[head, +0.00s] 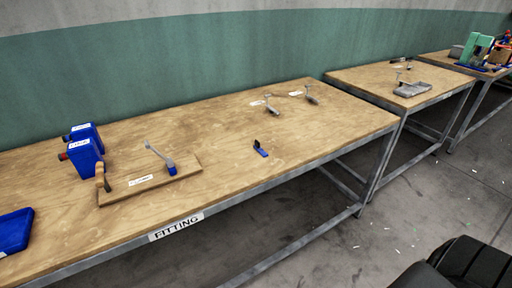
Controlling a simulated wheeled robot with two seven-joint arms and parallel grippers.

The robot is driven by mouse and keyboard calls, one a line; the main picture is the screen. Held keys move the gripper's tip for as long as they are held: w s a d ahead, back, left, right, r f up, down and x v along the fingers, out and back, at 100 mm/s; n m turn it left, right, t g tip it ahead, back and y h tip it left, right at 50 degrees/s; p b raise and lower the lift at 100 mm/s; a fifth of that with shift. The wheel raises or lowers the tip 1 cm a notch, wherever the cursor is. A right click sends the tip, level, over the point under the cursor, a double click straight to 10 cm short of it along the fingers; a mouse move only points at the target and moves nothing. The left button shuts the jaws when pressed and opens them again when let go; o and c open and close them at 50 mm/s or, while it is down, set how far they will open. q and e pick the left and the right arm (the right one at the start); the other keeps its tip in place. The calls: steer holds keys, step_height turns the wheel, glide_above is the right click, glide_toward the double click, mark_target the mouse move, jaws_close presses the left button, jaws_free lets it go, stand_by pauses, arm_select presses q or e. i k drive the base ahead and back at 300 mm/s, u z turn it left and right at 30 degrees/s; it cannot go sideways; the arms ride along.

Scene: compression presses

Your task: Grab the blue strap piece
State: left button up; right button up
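A small blue piece with a black upright part (260,148) lies on the wooden-topped fitting table (215,135), right of its middle and near the front edge. It looks like the blue strap piece, but it is too small to be sure. A second blue piece (171,168) with a long grey arm stands on a wooden board (148,188) to the left. Neither of my grippers is in view, and nothing touches the small blue piece.
Two blue labelled boxes (84,150) stand at the left, and a blue tray (14,231) lies at the front left. Two grey metal parts (271,105) (311,95) lie at the back right. The table around the small blue piece is clear. More tables stand further right.

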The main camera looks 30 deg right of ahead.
mark_target(257, 146)
steer(key=z, duration=2.95)
steer(key=i, duration=2.95)
steer(key=u, duration=2.95)
